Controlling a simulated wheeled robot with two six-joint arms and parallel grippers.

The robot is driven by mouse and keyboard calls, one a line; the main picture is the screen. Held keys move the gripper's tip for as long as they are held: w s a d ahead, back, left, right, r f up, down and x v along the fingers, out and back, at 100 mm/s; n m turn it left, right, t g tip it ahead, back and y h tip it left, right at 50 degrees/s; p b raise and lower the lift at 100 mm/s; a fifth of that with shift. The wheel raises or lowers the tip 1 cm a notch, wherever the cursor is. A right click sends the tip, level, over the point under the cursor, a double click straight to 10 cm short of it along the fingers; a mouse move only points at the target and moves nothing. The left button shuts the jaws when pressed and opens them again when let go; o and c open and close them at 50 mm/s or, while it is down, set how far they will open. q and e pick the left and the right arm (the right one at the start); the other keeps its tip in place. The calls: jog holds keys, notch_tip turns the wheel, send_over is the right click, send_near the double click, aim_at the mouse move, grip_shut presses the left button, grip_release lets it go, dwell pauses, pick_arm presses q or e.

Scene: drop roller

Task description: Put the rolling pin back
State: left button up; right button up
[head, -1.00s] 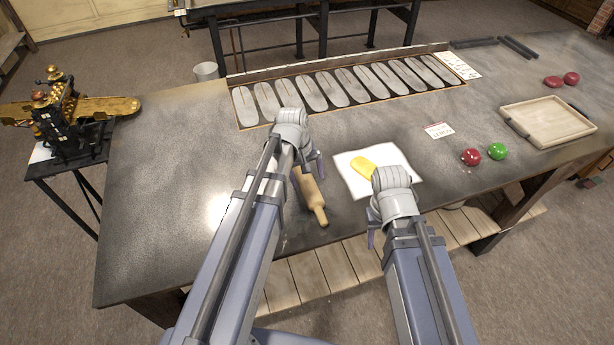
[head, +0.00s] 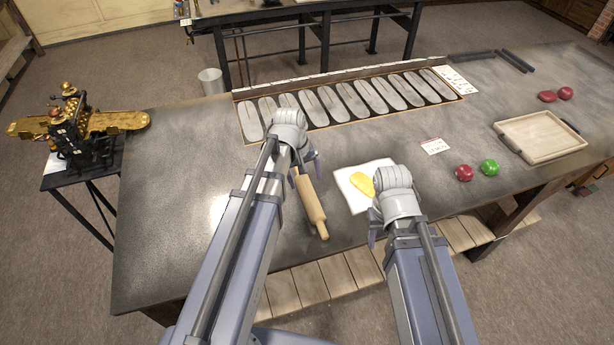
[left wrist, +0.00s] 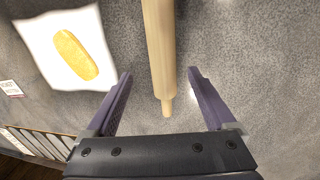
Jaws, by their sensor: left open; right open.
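A wooden rolling pin (head: 310,200) lies on the dark table, just right of my left gripper in the head view. In the left wrist view the pin (left wrist: 161,50) reaches down from the top edge, and its handle end lies between the fingers of my left gripper (left wrist: 160,88). The fingers are apart and do not touch it. My right gripper (head: 378,228) is over the table's front edge beside the white sheet, its fingers mostly hidden by its wrist. It is open.
A white sheet (head: 350,199) with a yellow piece (head: 362,184) lies right of the pin. A rack of grey oval plates (head: 330,103) runs along the back. A red ball (head: 464,173), green ball (head: 490,167) and wooden tray (head: 541,137) are to the right.

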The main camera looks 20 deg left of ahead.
pick_arm(q)
notch_tip(320, 180, up, 4)
jog(key=p, duration=0.3)
jog(key=s+d+m+g+y, duration=0.1)
jog(key=s+d+m+y, duration=0.1)
jog(key=s+d+m, duration=0.8)
jog(key=s+d, duration=0.2)
jog(key=s, duration=0.2)
jog(key=shift+d+y, duration=0.15)
jog(key=shift+y, duration=0.15)
jog(key=shift+s, duration=0.1)
